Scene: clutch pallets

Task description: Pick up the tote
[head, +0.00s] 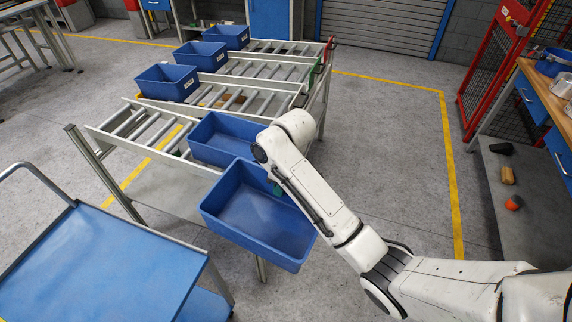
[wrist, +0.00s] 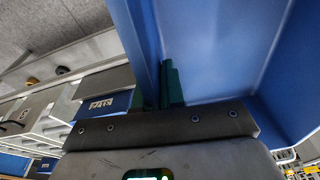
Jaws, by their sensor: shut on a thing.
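A blue open tote (head: 258,212) is in front of the near end of the roller rack, tilted a little and clear of the rollers. It looks empty. My gripper is shut on this tote's wall; in the wrist view the green fingers (wrist: 170,85) pinch the blue wall (wrist: 225,50) of the tote. In the head view my arm mostly hides the gripper at the tote's right rim. A second blue tote (head: 217,152) sits on the near lane just behind the held one.
Several blue totes stand on the roller rack (head: 150,125), including one at its left (head: 167,84). A blue-topped cart (head: 95,265) is at front left. A workbench (head: 540,95) stands at right. The floor (head: 395,140) between is open.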

